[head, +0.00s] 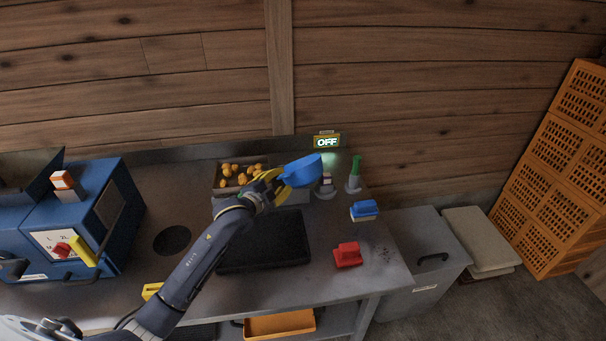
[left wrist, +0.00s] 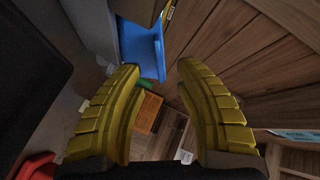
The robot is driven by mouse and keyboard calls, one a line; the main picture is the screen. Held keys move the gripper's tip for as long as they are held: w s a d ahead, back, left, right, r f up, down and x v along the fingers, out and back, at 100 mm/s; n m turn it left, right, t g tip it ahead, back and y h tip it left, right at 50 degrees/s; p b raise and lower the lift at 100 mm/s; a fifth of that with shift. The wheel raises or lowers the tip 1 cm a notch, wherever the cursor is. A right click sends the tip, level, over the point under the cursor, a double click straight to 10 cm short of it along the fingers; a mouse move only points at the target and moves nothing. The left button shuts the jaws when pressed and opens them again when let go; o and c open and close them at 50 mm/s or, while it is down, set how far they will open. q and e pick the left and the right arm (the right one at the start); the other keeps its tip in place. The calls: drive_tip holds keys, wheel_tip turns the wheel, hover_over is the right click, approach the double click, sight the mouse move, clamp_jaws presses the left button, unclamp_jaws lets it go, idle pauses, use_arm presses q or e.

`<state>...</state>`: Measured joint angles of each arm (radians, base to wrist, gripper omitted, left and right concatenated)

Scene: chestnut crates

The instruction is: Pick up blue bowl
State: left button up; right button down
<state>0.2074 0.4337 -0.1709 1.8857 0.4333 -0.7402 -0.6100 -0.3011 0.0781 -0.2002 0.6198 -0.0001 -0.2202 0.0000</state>
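The blue bowl (head: 302,171) is tilted at the back of the bench, just right of my left gripper's yellow fingers (head: 271,184) in the head view. In the left wrist view, a blue shape that looks like the bowl (left wrist: 143,48) lies at and beyond the left fingertip, cut into by that finger. The two fingers of my left gripper (left wrist: 159,70) stand wide apart with nothing clearly between them. I cannot tell whether a finger touches the bowl. My right gripper is not in view.
A crate of chestnuts (head: 218,180) stands left of the gripper. A black tray (head: 264,256) lies in front. A green-handled brush (head: 355,172), a blue brush (head: 364,208) and a red one (head: 348,255) stand right. A blue machine (head: 118,208) fills the left.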

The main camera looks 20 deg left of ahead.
sight(286, 177)
use_arm(q)
drive_tip(key=shift+x, duration=2.65)
drive_tip(key=shift+o, duration=0.3)
drive_tip(key=shift+r, duration=0.1)
clamp_jaws()
